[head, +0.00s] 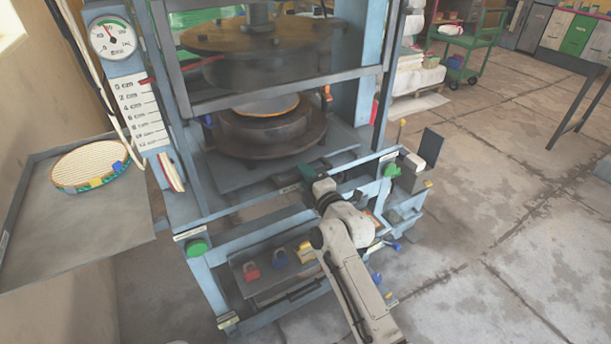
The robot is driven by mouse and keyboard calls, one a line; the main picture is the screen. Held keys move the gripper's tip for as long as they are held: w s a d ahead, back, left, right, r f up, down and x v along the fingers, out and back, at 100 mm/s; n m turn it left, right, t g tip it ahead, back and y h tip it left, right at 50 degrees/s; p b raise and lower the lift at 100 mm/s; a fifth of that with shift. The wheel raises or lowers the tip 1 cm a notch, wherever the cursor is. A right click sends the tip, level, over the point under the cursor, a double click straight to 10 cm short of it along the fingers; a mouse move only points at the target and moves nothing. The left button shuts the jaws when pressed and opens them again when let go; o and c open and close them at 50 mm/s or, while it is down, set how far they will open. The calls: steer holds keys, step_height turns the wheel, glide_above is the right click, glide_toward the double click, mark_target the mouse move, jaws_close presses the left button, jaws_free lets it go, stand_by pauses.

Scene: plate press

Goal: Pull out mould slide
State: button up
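The mould slide (230,180) is a flat grey plate inside the blue press frame. A round dark lower mould (265,135) with a pale disc on top sits on it. The slide's front edge is close to the frame's front opening. My gripper (307,173) is at this front edge, just right of the middle. Its fingers are small and partly hidden by my wrist, so I cannot tell whether they are open or touch a handle. The upper mould (257,68) hangs above the lower one, with a gap between them.
A guard frame (290,94) with clear panes crosses the press front above the lower mould. Green knobs (196,247) mark the front rail ends. Coloured padlocks (251,270) sit on a lower shelf. A side tray (105,225) holds a round woven plate (90,165).

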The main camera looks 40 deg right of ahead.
jaws_close()
steer(key=shift+s, duration=0.1)
stand_by(0.4)
